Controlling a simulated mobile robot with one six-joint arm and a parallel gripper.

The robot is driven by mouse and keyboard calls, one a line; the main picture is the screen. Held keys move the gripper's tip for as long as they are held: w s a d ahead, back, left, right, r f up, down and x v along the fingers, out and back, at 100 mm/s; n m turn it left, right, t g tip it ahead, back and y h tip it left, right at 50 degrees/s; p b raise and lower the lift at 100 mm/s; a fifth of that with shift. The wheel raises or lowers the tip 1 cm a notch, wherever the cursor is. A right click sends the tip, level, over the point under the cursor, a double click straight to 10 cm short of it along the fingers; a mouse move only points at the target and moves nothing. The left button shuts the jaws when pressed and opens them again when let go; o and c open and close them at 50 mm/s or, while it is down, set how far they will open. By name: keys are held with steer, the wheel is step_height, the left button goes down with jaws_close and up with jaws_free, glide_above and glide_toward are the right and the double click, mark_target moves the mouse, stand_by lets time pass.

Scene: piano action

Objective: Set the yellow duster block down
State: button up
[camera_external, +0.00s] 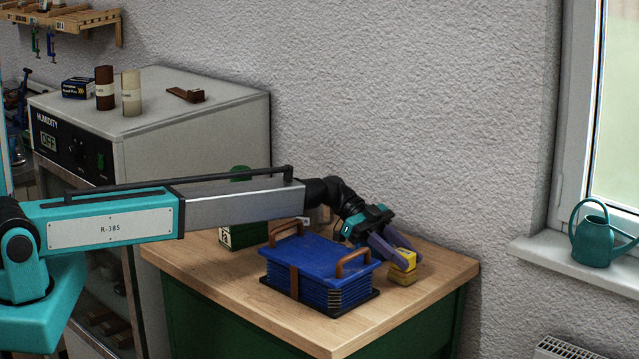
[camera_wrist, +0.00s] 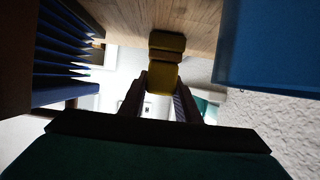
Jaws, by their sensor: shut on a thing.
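The yellow duster block (camera_external: 405,260) is between the purple-grey fingers of my gripper (camera_external: 394,254), which is shut on it at the right end of the wooden table (camera_external: 440,262). In the wrist view the block (camera_wrist: 163,76) shows between the dark fingertips. A brown band and an ochre piece (camera_external: 403,277) lie just below it, close to the table top. I cannot tell whether this piece is part of the block or separate, or whether the block rests on it.
A blue bellows (camera_external: 312,258) with brown handles stands on the table just left of my gripper. A green box (camera_external: 243,236) is behind it. The textured wall is close behind. Bare table lies in front. A watering can (camera_external: 596,236) stands on the sill.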

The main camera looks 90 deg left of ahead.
steer(key=shift+f, duration=0.15)
steer(key=o, duration=1.1)
steer(key=shift+s+a+r, duration=0.1)
steer(key=shift+r, duration=0.1)
steer(key=shift+b+v, duration=1.45)
steer(key=shift+v, duration=2.2)
